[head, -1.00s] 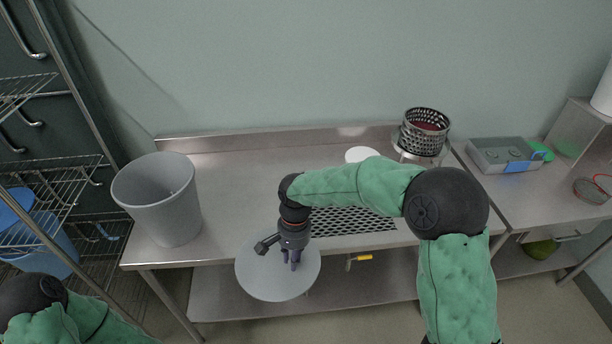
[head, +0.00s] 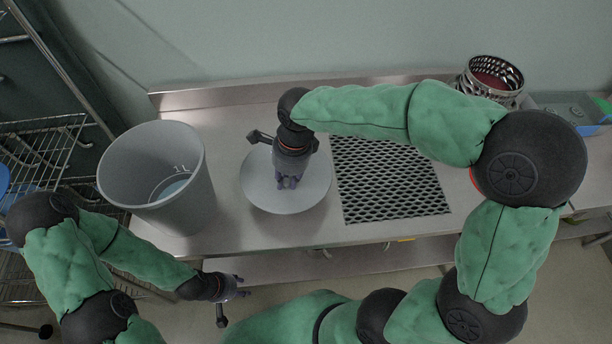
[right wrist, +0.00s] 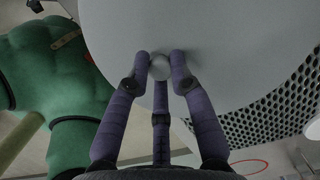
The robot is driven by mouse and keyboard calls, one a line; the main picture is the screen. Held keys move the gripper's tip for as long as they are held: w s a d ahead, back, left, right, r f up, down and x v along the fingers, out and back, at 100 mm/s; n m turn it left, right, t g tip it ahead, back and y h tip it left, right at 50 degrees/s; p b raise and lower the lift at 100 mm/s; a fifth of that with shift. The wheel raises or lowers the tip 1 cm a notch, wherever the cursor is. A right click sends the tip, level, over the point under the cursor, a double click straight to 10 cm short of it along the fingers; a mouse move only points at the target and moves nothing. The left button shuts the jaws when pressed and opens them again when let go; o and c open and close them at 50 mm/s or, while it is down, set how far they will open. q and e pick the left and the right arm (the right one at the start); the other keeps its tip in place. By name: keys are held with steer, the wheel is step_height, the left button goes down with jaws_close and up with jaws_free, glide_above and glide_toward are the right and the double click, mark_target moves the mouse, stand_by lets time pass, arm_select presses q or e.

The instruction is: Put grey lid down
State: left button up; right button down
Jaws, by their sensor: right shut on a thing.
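The grey lid (head: 260,197) is a round flat disc over the steel counter, between the tall grey vat and the black perforated grate. I cannot tell whether it touches the counter. My right gripper (head: 289,183) is above the lid, shut on its round knob. In the right wrist view the purple fingers close around the knob (right wrist: 160,68), and the lid (right wrist: 225,45) fills the upper middle. My left gripper (head: 242,287) is low in front of the counter's front edge, apart from the lid; its finger opening is unclear.
The tall grey vat (head: 203,195) stands open on the counter's left, with something pale inside. The perforated grate (head: 385,180) lies right of the lid. A perforated metal basket (head: 490,78) stands at the back right. Bare counter (head: 235,125) shows behind the lid.

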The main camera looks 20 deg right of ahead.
step_height(320, 180, down, 8)
steer(key=b, duration=0.2)
steer(key=shift+f+b, duration=0.1)
steer(key=shift+b, duration=0.25)
steer(key=c, duration=1.1)
jaws_free()
steer(key=r+p, duration=0.1)
steer(key=r, duration=0.3)
steer(key=d+r+p, duration=0.1)
steer(key=r, duration=0.3)
steer(key=r+p, duration=0.2)
steer(key=r, duration=0.2)
steer(key=shift+s+d, duration=0.3)
steer(key=shift+d, duration=0.05)
